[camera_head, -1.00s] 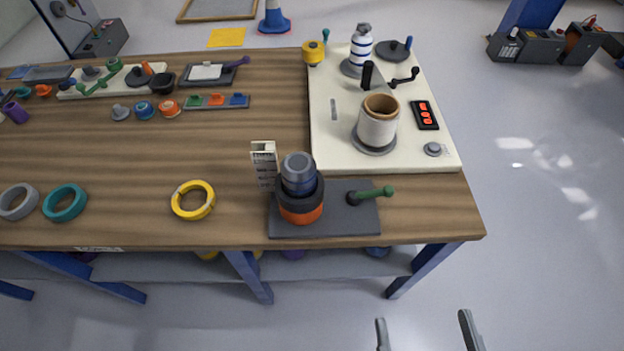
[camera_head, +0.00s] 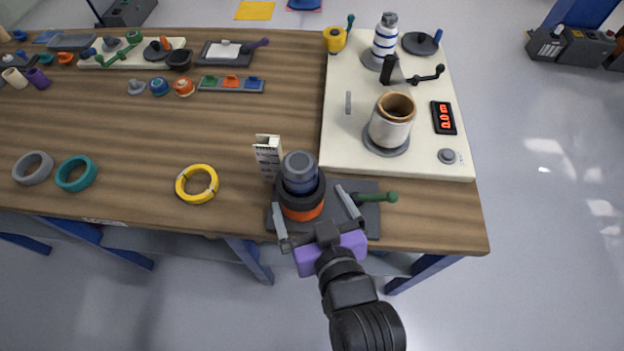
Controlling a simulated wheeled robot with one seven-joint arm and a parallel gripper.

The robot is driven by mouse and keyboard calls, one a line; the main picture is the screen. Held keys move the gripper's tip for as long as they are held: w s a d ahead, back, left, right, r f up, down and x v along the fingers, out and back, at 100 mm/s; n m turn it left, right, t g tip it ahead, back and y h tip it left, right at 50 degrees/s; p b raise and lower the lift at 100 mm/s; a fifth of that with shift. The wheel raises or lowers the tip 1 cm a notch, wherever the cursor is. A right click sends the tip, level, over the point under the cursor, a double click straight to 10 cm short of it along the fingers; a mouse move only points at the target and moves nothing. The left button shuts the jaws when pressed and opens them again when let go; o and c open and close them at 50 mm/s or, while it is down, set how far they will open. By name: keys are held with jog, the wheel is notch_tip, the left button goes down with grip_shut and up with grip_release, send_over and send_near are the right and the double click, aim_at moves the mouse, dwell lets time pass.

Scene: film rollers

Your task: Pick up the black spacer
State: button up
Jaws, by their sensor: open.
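The black spacer (camera_head: 301,201) is a thick dark ring around a dark blue-grey post (camera_head: 300,172). It sits directly on top of an orange ring (camera_head: 303,214). The stack stands on a dark grey base plate (camera_head: 357,228) near the table's front edge. My gripper (camera_head: 310,202) is open, with one finger on each side of the stack. The left finger looks close to the stack's left side; a wider gap shows on the right. I cannot tell whether a finger touches the spacer or how its height compares.
A green-handled lever (camera_head: 380,197) is just right of my right finger. A white scale block (camera_head: 268,158) stands behind the stack. A cream machine plate (camera_head: 345,160) with a white roll (camera_head: 391,128) lies behind right. A yellow ring (camera_head: 197,184) lies to the left, with clear wood between.

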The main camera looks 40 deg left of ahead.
jog(key=shift+w+a+f, duration=0.1)
jog(key=shift+a+f, duration=0.05)
jog(key=shift+f, duration=0.15)
jog(key=shift+p+x, duration=0.6)
jog(key=shift+x, duration=2.95)
jog(key=shift+r, duration=0.15)
jog(key=shift+c, duration=0.2)
jog(key=c, duration=1.3)
jog(key=shift+r, duration=0.1)
